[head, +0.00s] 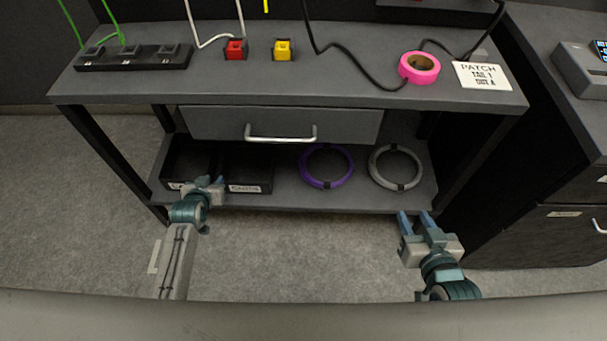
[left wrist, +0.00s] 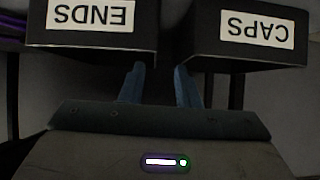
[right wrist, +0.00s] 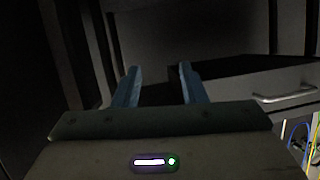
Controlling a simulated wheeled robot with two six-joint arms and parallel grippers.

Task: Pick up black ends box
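The black ends box (head: 250,165) sits on the lower shelf, with a white ENDS label on its front. In the left wrist view the ends box (left wrist: 105,40) is upside down at the upper left. The similar black caps box (head: 188,160) stands beside it; it also shows in the left wrist view (left wrist: 245,52). My left gripper (head: 212,182) is open and empty in front of the gap between the boxes, one finger near each box's edge. Contact cannot be told. My right gripper (head: 415,216) is open and empty before the shelf's right end.
Purple (head: 326,167) and grey (head: 395,168) cable coils lie right of the boxes on the lower shelf (head: 285,195). A drawer (head: 280,122) with a metal handle hangs above. The tabletop holds a power strip (head: 133,57), pink tape (head: 419,67) and small blocks. A dark cabinet stands at right.

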